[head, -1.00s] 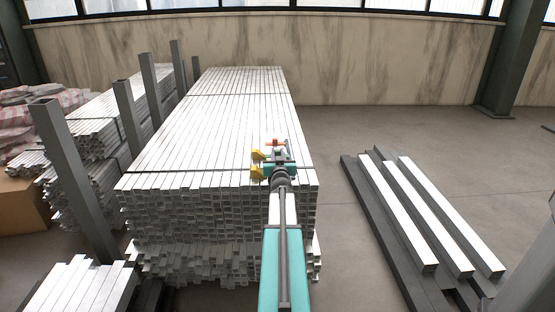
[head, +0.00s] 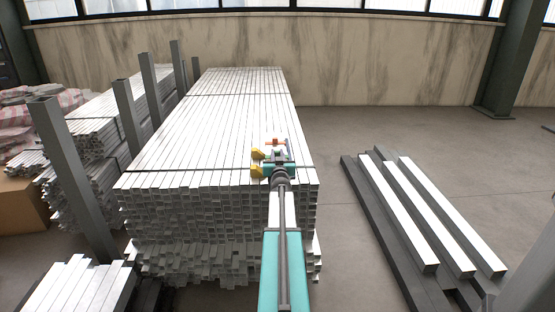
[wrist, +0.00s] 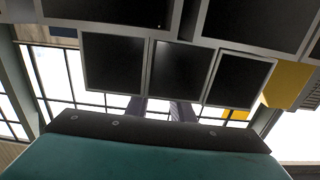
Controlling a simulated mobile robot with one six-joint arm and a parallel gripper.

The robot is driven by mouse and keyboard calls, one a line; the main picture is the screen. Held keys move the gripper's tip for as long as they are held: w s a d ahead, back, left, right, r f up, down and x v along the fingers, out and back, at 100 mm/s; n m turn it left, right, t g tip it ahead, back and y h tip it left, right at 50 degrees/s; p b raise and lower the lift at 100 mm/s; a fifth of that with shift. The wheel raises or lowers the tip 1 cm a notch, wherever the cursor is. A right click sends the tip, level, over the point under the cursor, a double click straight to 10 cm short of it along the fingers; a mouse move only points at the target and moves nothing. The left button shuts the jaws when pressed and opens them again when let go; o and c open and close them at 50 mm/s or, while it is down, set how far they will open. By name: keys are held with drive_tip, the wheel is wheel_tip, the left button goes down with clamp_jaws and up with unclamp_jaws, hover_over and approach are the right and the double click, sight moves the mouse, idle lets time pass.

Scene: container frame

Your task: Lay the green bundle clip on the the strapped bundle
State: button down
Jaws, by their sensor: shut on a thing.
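The strapped bundle (head: 190,150) is a long stack of pale square metal tubes with dark straps across it. The near strap (head: 190,187) crosses its top close to the front end. My gripper (head: 262,163) is over the bundle's front right part, near this strap, with yellow pieces on its left side. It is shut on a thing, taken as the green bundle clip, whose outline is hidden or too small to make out. The wrist view shows open tube ends (wrist: 118,62) close by at the top. I cannot tell whether the clip touches the bundle.
Grey upright posts (head: 77,165) line the bundle's left side, with more tube stacks (head: 95,125) beyond. Loose pale beams (head: 415,210) lie on dark supports at the right. Open floor (head: 335,150) lies between the bundle and these beams.

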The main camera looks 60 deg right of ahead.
drive_tip(key=shift+f, duration=0.45)
drive_tip(key=shift+f, duration=0.25)
drive_tip(key=c, duration=1.5)
unclamp_jaws()
drive_tip(key=shift+c, duration=0.2)
drive_tip(key=shift+b, duration=0.35)
drive_tip(key=shift+a, duration=0.15)
drive_tip(key=shift+v, duration=1.05)
drive_tip(key=p+v, duration=0.1)
drive_tip(key=v, duration=0.2)
drive_tip(key=shift+s, duration=0.15)
drive_tip(key=p+v, duration=0.1)
drive_tip(key=v, duration=0.7)
drive_tip(key=shift+o, duration=0.5)
drive_tip(key=shift+a+f, duration=0.1)
drive_tip(key=shift+a, duration=0.05)
